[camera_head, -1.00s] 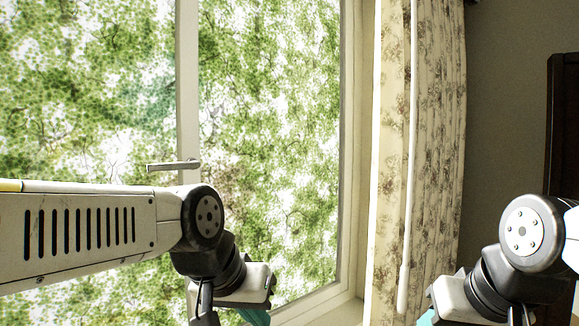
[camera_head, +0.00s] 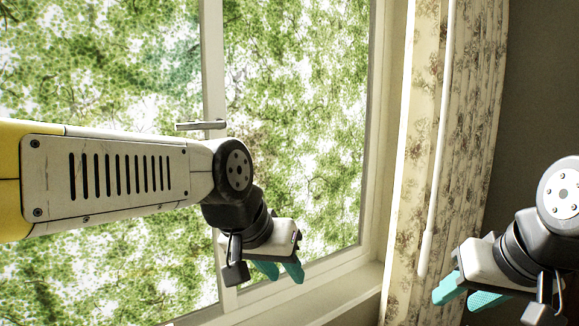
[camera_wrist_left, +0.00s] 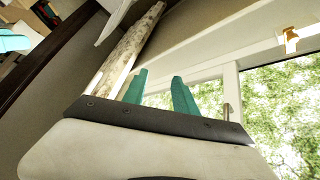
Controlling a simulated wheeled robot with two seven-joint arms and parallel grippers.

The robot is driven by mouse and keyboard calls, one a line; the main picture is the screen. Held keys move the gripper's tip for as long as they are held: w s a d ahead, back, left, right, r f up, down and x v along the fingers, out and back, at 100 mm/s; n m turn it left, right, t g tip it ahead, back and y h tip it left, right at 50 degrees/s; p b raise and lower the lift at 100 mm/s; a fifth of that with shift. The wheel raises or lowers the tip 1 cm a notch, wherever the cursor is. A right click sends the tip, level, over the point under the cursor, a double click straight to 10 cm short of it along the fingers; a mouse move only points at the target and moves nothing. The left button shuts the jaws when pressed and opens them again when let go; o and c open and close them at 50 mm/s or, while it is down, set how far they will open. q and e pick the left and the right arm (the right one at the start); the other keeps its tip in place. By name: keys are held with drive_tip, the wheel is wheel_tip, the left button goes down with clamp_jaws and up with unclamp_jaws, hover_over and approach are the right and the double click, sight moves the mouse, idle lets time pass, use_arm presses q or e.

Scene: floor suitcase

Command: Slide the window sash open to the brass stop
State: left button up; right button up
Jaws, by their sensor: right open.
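The window sash has a white upright stile (camera_head: 213,75) with a metal lever handle (camera_head: 201,125) on it. The handle also shows as a thin post in the left wrist view (camera_wrist_left: 227,112). A brass stop (camera_wrist_left: 290,39) sits on the white frame at the upper right of the left wrist view; I cannot make it out in the head view. My left gripper (camera_head: 279,270) has teal fingers spread and empty, in front of the lower window, right of and below the handle. Its fingers (camera_wrist_left: 160,92) also show apart in the wrist view. My right gripper (camera_head: 469,293) is open and empty at lower right.
A flowered curtain (camera_head: 470,130) hangs right of the window, with a white rod (camera_head: 437,140) in front. The white sill (camera_head: 340,297) runs below the window. A dark wall (camera_head: 545,80) is at far right. My left arm crosses the glass below the handle.

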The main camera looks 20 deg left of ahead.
use_arm(q)
drive_tip(key=w+a+r+n+g+y, duration=0.15)
drive_tip(key=w+a+r, duration=0.25)
drive_tip(key=a, duration=0.4)
drive_tip(key=w+a+r+n+g+y, duration=0.1)
drive_tip(key=w+a+r+n+y, duration=0.2)
drive_tip(key=a, duration=0.4)
drive_tip(key=shift+m+t+h, duration=0.25)
drive_tip(key=shift+m+h, duration=0.2)
drive_tip(key=shift+h, duration=0.2)
drive_tip(key=x, duration=0.3)
drive_tip(key=w+x, duration=0.1)
drive_tip(key=x, duration=0.3)
drive_tip(key=shift+f, duration=0.1)
clamp_jaws()
